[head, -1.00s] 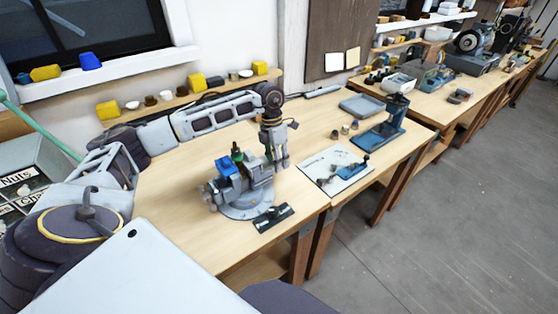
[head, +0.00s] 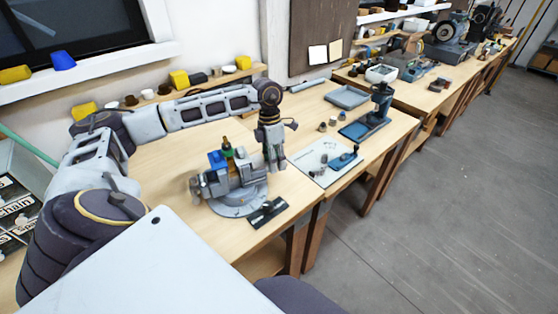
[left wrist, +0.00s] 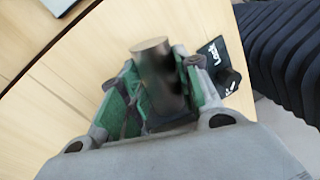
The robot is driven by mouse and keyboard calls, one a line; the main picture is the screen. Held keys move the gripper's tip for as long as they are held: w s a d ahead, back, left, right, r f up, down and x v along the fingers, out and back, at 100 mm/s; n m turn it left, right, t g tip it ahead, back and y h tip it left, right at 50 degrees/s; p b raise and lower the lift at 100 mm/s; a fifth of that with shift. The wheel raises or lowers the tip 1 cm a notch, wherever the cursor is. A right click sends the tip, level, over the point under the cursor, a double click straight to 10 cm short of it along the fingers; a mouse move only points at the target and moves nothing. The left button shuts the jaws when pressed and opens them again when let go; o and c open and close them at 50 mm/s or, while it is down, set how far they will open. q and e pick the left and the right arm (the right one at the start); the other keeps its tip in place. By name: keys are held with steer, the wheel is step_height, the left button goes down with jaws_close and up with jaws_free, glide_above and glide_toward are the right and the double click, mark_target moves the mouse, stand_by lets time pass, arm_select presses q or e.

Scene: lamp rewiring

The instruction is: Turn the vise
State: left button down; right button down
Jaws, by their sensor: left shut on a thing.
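My left gripper (head: 276,163) points down at the vise's right rear side. In the left wrist view its green-padded fingers (left wrist: 160,92) are shut on a dark cylinder (left wrist: 152,70), which looks like a part of the vise, though I cannot tell which. A black plate marked "Lock" (left wrist: 218,58) lies beside the fingers; it also shows in front of the vise (head: 267,213). My right gripper is not in view.
A white mat (head: 322,168) with small parts and a blue press stand (head: 370,122) are right of the vise. A blue-grey tray (head: 346,97) lies behind them. Wall shelves run along the back. The floor at right is clear.

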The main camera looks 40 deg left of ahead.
arm_select(q)
steer(key=shift+s+d+m+b, duration=0.4)
steer(key=shift+s+d+m, duration=0.1)
steer(key=shift+d+m, duration=0.35)
steer(key=shift+s+d+m, duration=0.4)
steer(key=shift+d+m, duration=0.1)
steer(key=shift+m, duration=0.05)
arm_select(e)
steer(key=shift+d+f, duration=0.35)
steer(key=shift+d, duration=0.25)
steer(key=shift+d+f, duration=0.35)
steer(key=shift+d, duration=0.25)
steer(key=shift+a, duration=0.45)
arm_select(q)
steer(key=c, duration=1)
jaws_free()
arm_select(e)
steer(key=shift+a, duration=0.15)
